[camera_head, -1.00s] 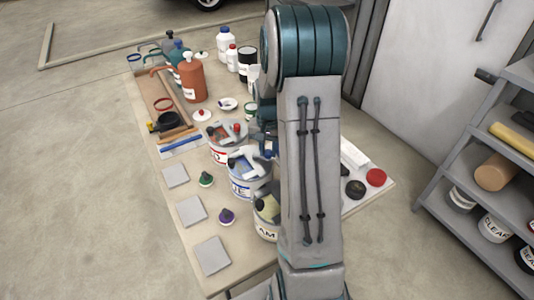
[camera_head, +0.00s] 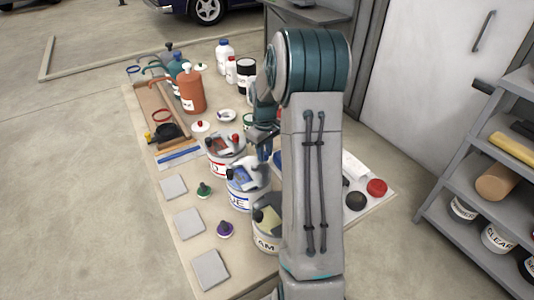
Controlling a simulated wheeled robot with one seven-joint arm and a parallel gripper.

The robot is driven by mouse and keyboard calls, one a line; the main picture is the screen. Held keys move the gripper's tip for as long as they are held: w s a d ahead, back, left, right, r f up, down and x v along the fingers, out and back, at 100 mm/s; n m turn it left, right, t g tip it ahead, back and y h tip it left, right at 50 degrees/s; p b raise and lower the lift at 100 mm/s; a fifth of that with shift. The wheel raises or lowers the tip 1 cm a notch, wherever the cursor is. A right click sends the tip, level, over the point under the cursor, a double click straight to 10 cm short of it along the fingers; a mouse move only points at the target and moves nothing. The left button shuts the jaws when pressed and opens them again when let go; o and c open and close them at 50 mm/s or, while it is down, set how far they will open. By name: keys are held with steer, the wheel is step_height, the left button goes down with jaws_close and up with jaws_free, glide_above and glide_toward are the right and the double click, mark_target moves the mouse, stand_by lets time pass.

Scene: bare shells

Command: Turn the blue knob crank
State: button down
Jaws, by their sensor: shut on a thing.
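The can with the blue "BLUE" label (camera_head: 243,196) stands in the middle of a row of cans on the table, with a grey mixer top on it. The blue knob of its crank is not clearly visible; my gripper and arm cover that spot. My gripper (camera_head: 262,160) points down over the right side of this can, partly hidden behind my arm. Its fingers are shut at the crank's place, though the contact itself is too small to see.
A red-labelled can (camera_head: 222,165) stands behind and a cream-labelled can (camera_head: 266,238) in front, both close by. Bottles, including an orange one (camera_head: 190,92), stand at the back. Green (camera_head: 204,190) and purple (camera_head: 225,229) knobs lie left. A shelf (camera_head: 480,190) stands right.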

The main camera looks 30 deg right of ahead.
steer(key=n, duration=0.1)
steer(key=w+n, duration=0.1)
steer(key=n, duration=0.1)
steer(key=shift+w+a, duration=0.15)
steer(key=shift+w+a+r+n, duration=0.1)
steer(key=shift+w+a+n, duration=0.1)
steer(key=shift+n, duration=0.55)
steer(key=shift+w+a+n, duration=0.1)
steer(key=shift+w+n, duration=0.1)
steer(key=shift+n, duration=0.55)
steer(key=c, duration=1.2)
jaws_free()
steer(key=shift+c, duration=0.2)
step_height(320, 180, up, 14)
steer(key=shift+b, duration=0.3)
steer(key=shift+c, duration=0.2)
